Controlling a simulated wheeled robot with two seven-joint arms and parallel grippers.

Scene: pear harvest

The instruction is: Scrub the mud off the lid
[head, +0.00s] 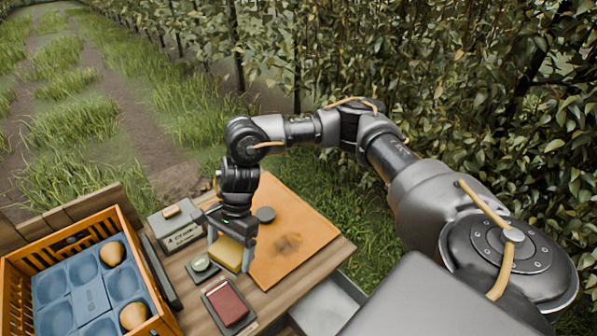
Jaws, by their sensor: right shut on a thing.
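The lid (310,232) is a flat orange panel lying on the wooden table, with a dark brown mud smear (288,243) near its middle. My right gripper (230,246) points down at the left edge of the lid and is shut on a yellow sponge (227,257). The sponge is left of the mud smear and apart from it. Whether the sponge touches the table or the lid cannot be told. My left gripper is not in view.
A grey labelled box (174,228), a small round tin (200,262) and a red block (227,299) on a dark tray are nearby. An orange crate (12,287) with pears stands left.

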